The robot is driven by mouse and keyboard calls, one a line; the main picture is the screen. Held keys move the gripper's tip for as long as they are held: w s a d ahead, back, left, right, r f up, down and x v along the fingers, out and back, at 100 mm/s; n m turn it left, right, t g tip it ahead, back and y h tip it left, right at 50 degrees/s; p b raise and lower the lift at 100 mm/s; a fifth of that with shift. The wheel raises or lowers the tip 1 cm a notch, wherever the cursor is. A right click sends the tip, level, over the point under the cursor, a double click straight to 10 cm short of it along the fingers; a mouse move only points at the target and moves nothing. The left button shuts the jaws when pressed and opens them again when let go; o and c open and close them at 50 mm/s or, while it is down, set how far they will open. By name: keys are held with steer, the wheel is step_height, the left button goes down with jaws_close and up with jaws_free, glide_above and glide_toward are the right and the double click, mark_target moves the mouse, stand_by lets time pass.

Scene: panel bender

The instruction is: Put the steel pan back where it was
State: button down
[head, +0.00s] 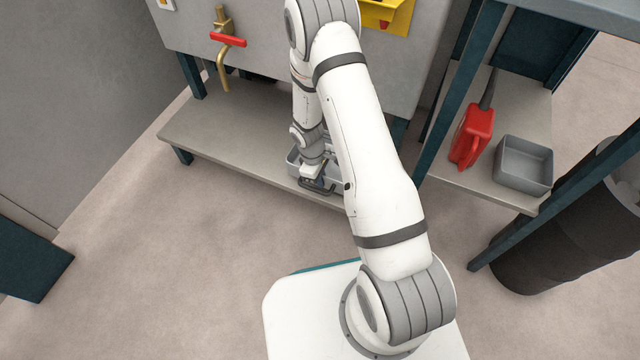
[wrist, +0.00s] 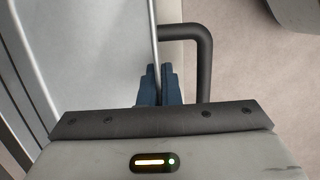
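The steel pan (head: 294,160) is a light grey, shallow rectangular pan at the front right part of the low shelf under the machine. My gripper (head: 316,184) is at the pan's near side, pointing down. In the wrist view the pan (wrist: 105,45) fills the left half, with a dark bar handle (wrist: 208,55) sticking out to the right. There my gripper's blue fingers (wrist: 159,88) stand close together on either side of the pan's thin rim, beside the handle. My arm hides part of the pan, and I cannot tell whether it touches the shelf.
The low shelf (head: 230,145) is bare to the left of the pan. A brass tap with a red handle (head: 228,40) hangs above it. At right, a side rack (head: 510,110) holds a red can (head: 470,137) and a grey bin (head: 523,165). A dark drum (head: 540,245) stands beside it.

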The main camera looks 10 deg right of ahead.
step_height(320, 180, down, 2)
steer(key=shift+f, duration=0.1)
steer(key=c, duration=2.1)
jaws_free()
steer(key=shift+b, duration=0.35)
steer(key=o, duration=0.5)
steer(key=shift+c, duration=0.2)
